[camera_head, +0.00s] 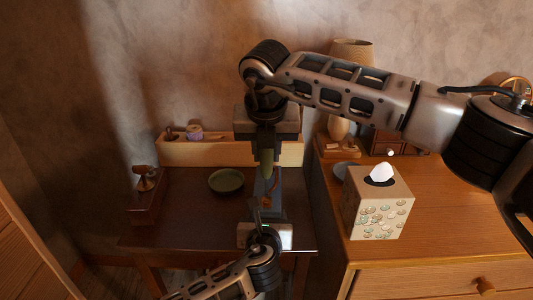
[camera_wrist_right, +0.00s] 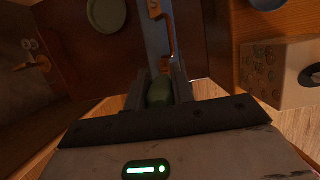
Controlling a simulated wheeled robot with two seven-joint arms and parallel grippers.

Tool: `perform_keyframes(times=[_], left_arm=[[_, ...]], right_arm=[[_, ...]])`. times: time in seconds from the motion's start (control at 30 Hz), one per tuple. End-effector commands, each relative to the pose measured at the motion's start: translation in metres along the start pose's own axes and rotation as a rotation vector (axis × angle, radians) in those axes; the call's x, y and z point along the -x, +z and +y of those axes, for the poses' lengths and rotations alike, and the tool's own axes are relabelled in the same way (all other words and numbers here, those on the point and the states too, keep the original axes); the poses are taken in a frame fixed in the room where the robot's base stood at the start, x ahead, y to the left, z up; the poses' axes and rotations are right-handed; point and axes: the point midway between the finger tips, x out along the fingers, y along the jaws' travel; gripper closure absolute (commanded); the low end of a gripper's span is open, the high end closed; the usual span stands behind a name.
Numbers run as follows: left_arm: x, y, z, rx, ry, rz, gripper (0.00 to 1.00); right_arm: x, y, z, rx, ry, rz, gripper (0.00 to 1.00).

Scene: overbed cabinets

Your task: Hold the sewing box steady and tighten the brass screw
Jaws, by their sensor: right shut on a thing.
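My right gripper (camera_head: 266,150) points down over the dark table and is shut on a green handle (camera_head: 267,163), probably a screwdriver's. The green handle also shows between the fingers in the right wrist view (camera_wrist_right: 158,92). Beneath it is a narrow blue-grey thing (camera_head: 273,200), likely the sewing box, partly hidden by my grippers. In the wrist view the blue-grey surface (camera_wrist_right: 154,38) has an orange-brown strip on it. My left gripper (camera_head: 264,226) is at its near end; its fingers are too hidden to tell their state. I cannot make out the brass screw.
A green dish (camera_head: 226,181) lies on the table (camera_head: 190,215). A wooden organizer (camera_head: 215,154) stands along the back. A small wooden stand (camera_head: 146,190) is at the left. A tissue box (camera_head: 377,205) sits on the higher dresser (camera_head: 450,225) at right, with a lamp (camera_head: 350,52) behind.

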Motion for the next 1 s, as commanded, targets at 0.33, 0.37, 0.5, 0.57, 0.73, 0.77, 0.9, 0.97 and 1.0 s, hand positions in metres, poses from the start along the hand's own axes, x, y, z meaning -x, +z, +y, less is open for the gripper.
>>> perform_keyframes(times=[0.33,0.37,0.5,0.57,0.73,0.77,0.9,0.97,1.0], left_arm=[[0.000,-0.001,0.001,-0.001,0.002,0.001,0.66],[0.000,-0.001,0.001,-0.001,0.002,0.001,0.66],[0.000,-0.001,0.001,-0.001,0.002,0.001,0.66],[0.000,-0.001,0.001,-0.001,0.002,0.001,0.66],[0.000,-0.001,0.001,-0.001,0.002,0.001,0.66],[0.000,-0.001,0.001,-0.001,0.002,0.001,0.66],[0.000,-0.001,0.001,-0.001,0.002,0.001,0.66],[0.000,-0.001,0.001,-0.001,0.002,0.001,0.66],[0.000,-0.001,0.001,-0.001,0.002,0.001,0.39]], right_arm=[[0.027,0.010,0.000,-0.001,0.001,-0.001,1.00],[0.030,0.010,0.000,-0.001,0.001,-0.001,1.00],[0.038,0.013,0.000,0.000,0.001,-0.002,1.00],[0.040,0.014,0.000,0.000,0.000,-0.001,1.00],[0.040,0.013,0.000,0.000,0.000,0.000,1.00],[0.040,0.013,0.000,0.000,0.000,0.000,0.78],[0.039,0.013,0.000,0.000,0.001,0.000,1.00],[0.039,0.013,0.000,0.000,0.001,0.000,1.00],[0.039,0.013,0.000,0.000,0.001,0.000,1.00]])
